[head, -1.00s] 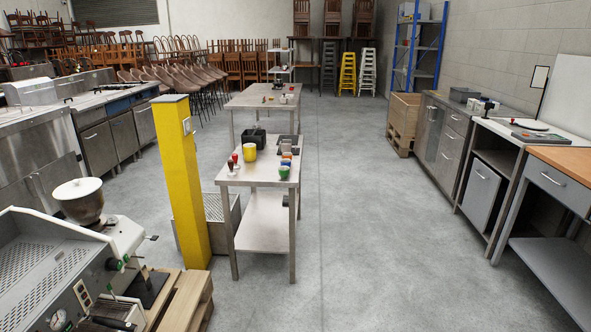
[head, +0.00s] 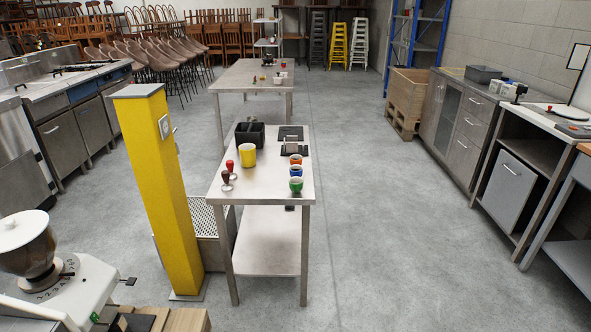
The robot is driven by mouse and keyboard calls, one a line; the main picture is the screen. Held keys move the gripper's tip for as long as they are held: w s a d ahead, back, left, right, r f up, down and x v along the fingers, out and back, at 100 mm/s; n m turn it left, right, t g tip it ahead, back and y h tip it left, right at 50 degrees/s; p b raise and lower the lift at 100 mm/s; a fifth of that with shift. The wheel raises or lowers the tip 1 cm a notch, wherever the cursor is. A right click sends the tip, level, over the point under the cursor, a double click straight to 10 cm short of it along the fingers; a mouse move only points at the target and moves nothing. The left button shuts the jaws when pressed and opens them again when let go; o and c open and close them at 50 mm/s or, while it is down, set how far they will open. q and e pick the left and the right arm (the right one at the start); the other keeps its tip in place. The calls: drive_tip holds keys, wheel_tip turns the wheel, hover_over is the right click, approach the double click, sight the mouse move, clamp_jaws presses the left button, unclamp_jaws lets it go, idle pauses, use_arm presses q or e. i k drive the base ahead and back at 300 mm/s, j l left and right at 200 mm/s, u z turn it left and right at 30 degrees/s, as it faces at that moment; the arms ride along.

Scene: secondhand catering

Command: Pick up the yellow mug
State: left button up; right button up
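A yellow cylindrical vessel (head: 248,155), the only yellow mug-like thing I see, stands upright on the near steel table (head: 262,188). It is left of the middle of the tabletop, beside a black box (head: 250,134). I cannot make out a handle on it. Neither of my grippers is in the head view.
Orange (head: 295,159), blue (head: 296,171) and green (head: 295,184) cups line the table's right side. Red-topped (head: 230,167) and dark-handled (head: 226,178) tools stand at left. A yellow post (head: 163,190) stands left of the table. Floor (head: 390,240) is clear to the right.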

sight(248, 154)
drive_tip(key=i+l+z, duration=0.35)
drive_tip(key=i, duration=0.65)
drive_tip(key=i+z, duration=0.35)
drive_tip(key=i, duration=0.6)
drive_tip(key=i+u, duration=0.2)
drive_tip(key=i, duration=0.25)
drive_tip(key=i+l+u, duration=0.25)
drive_tip(key=i, duration=0.2)
drive_tip(key=i+l+u, duration=0.2)
drive_tip(key=i, duration=0.25)
drive_tip(key=i+l+u, duration=0.2)
drive_tip(key=i, duration=0.2)
